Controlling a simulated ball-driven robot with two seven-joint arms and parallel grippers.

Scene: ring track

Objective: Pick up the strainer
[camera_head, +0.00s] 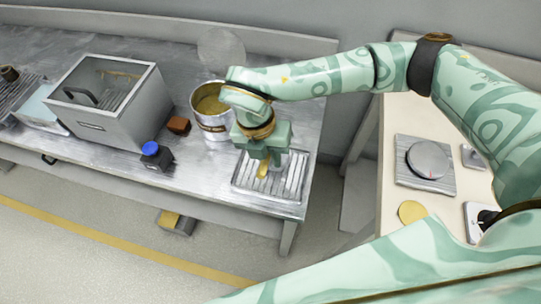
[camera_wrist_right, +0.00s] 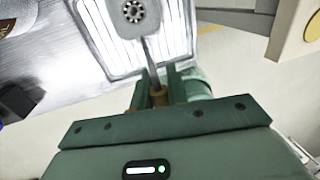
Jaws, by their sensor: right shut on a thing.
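The strainer shows in the right wrist view as a pale head (camera_wrist_right: 133,12) with a ring of dark holes and a thin grey stem leading down to a brownish handle. My right gripper (camera_wrist_right: 160,84) is shut on this handle. In the head view my right gripper (camera_head: 264,160) points down over the ribbed metal tray (camera_head: 240,186) near the bench's right end. A yellowish piece shows below the jaws there; the strainer's head is not clear in that view. I cannot tell whether the strainer touches the tray. My left gripper is not in view.
A metal pot (camera_head: 196,103) stands just left of my right gripper. A pale table (camera_head: 391,118) is at right, across a floor gap.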

